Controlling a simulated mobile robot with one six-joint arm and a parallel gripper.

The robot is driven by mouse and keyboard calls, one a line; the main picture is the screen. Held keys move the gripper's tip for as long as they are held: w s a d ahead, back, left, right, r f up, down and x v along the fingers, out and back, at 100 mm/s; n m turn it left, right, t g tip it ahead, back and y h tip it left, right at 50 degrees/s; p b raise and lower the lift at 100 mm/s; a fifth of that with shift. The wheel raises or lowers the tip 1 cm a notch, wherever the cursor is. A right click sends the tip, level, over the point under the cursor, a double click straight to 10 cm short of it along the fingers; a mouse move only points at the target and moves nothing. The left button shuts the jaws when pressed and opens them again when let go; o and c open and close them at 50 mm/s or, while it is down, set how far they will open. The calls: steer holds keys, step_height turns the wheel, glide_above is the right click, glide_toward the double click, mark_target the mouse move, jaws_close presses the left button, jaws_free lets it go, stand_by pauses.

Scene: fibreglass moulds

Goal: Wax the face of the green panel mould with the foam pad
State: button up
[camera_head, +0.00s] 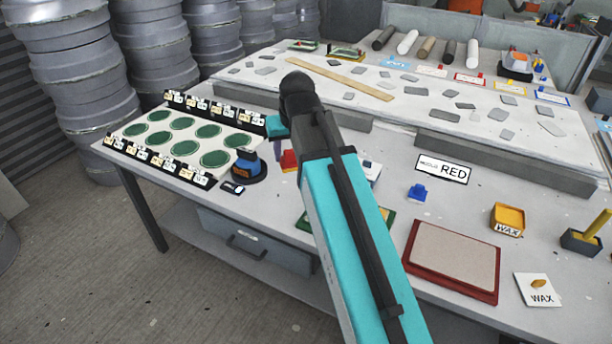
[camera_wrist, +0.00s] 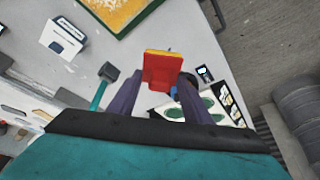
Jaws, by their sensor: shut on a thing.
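My gripper (camera_wrist: 160,88) is shut on a red block with a yellow strip along one edge, which looks like the foam pad (camera_wrist: 162,68). The red of the pad (camera_head: 289,161) shows beside my arm in the head view, above the table. The green panel mould (camera_wrist: 119,33) is at the top of the wrist view, with a mottled yellow face inside a green rim, apart from the pad. In the head view my arm covers most of this mould (camera_head: 388,216), and only green corners show on either side.
A red panel mould (camera_head: 450,262) with a beige face lies right of my arm. A yellow wax tin (camera_head: 507,219), a WAX card (camera_head: 541,290) and a RED label (camera_head: 443,168) lie nearby. A white board with green discs (camera_head: 187,141) stands left, beside a dark blue-topped pot (camera_head: 247,166).

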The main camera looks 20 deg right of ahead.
stand_by(0.3)
steer(key=s+f, duration=0.5)
steer(key=f, duration=0.1)
steer(key=shift+s+f, duration=0.15)
steer(key=shift+f, duration=0.15)
steer(key=shift+s, duration=0.1)
